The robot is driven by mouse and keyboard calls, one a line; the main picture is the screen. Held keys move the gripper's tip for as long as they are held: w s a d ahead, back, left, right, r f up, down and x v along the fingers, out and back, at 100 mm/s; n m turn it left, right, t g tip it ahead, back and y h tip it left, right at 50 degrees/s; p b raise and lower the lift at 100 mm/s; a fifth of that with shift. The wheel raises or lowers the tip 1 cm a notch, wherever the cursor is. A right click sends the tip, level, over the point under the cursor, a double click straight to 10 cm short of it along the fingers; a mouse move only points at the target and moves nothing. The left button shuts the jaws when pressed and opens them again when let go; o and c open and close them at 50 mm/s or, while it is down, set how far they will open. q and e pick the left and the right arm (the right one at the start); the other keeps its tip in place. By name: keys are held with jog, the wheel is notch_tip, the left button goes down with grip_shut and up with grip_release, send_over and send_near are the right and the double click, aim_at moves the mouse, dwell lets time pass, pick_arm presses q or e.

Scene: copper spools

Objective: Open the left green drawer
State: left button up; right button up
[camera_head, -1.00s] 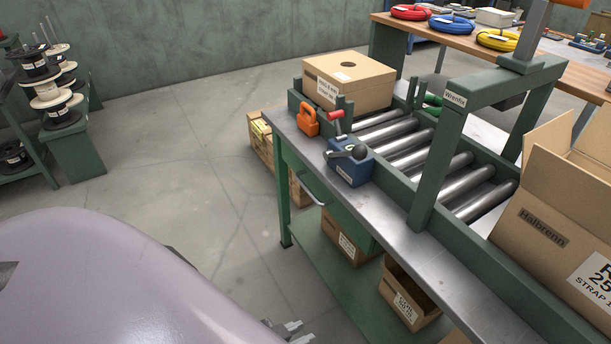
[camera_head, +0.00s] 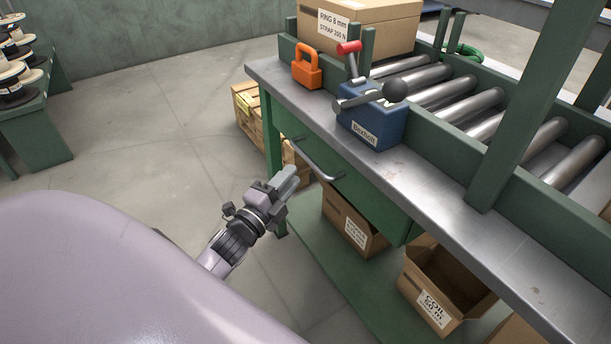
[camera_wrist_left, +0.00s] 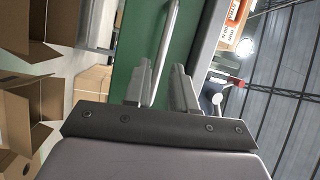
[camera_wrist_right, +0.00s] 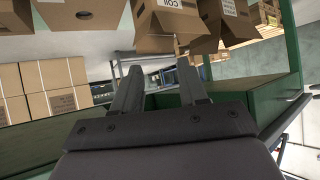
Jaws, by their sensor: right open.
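The green drawer (camera_head: 368,198) is under the steel bench top, its front looking flush with the bench frame. Its pale bar handle (camera_head: 317,162) is on the front. My left gripper (camera_head: 289,178) is in front of the drawer, just left of and below the handle in the head view. In the left wrist view, the fingers of my left gripper (camera_wrist_left: 165,85) are apart, and the handle (camera_wrist_left: 163,55) runs lengthwise between them in the picture; I see no grip on it. My right gripper (camera_wrist_right: 160,85) is open and empty in its wrist view; it is out of the head view.
Open cartons (camera_head: 445,285) stand on the lower shelf. A wooden crate (camera_head: 247,112) is behind the bench. The floor left of it is clear.

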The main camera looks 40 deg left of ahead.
aim_at(304, 158)
pick_arm(q)
jog(key=shift+w+a+r+m, duration=0.15)
jog(key=shift+w+a+m, duration=0.2)
jog(key=shift+w+m, duration=0.35)
jog(key=shift+w+r+b, duration=0.15)
jog(key=shift+w+b, duration=0.05)
jog(key=shift+w, duration=0.85)
jog(key=shift+w+r+b, duration=0.2)
jog(key=shift+w, duration=0.9)
jog(key=shift+w+r+b, duration=0.15)
jog(key=shift+w+b, duration=0.05)
jog(key=shift+w, duration=0.85)
grip_shut()
